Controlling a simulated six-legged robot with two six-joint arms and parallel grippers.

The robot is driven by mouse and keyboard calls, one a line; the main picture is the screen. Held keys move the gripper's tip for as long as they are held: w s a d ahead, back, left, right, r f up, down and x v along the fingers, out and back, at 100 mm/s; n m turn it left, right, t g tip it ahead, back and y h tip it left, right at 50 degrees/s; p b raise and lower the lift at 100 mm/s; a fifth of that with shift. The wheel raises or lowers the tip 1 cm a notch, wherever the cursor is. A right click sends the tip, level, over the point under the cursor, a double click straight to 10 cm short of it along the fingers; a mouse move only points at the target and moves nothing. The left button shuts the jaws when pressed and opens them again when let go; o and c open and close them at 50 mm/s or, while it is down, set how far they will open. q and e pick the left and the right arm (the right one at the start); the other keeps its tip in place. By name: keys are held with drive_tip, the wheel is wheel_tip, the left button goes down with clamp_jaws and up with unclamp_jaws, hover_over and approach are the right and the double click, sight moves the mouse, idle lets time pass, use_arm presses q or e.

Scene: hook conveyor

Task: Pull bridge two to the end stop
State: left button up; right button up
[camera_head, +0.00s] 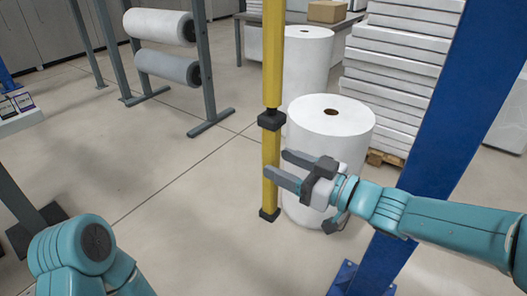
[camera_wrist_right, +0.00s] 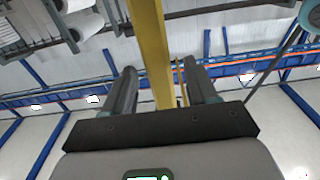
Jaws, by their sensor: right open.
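A yellow pole (camera_head: 272,70) hangs down from above in the middle of the head view. It has a black collar (camera_head: 271,120) partway down and a black end cap (camera_head: 269,214). My right gripper (camera_head: 275,163) is open at the pole's lower section, below the collar. Its near finger crosses in front of the pole. In the right wrist view the yellow pole (camera_wrist_right: 148,40) runs up between the two open fingers, with gaps on both sides. I cannot tell whether it touches them. The bridge and its end stop are not identifiable. My left gripper is out of view.
White rolls (camera_head: 329,145) stand behind the pole, near stacked white boards (camera_head: 400,65) on a pallet. A blue post (camera_head: 448,110) rises at right, with my right arm across it. A roll rack (camera_head: 203,70) stands back left. The floor at centre left is clear.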

sight(262, 161)
drive_tip(key=x, duration=0.4)
drive_tip(key=shift+w+a+p, duration=0.25)
drive_tip(key=shift+w+p, duration=0.05)
drive_tip(key=shift+w, duration=0.05)
drive_tip(key=shift+w+a, duration=0.1)
drive_tip(key=shift+a, duration=0.25)
drive_tip(key=shift+w, duration=0.1)
clamp_jaws()
drive_tip(key=shift+s+a+f+b, duration=0.3)
drive_tip(key=shift+s+a+b, duration=0.05)
drive_tip(key=shift+s+a+r, duration=0.15)
drive_tip(key=shift+s+a, duration=0.05)
drive_tip(key=shift+s, duration=0.15)
unclamp_jaws()
drive_tip(key=shift+s+r, duration=0.15)
drive_tip(key=shift+d, duration=0.1)
drive_tip(key=shift+w+d, duration=0.1)
drive_tip(key=shift+w, duration=0.15)
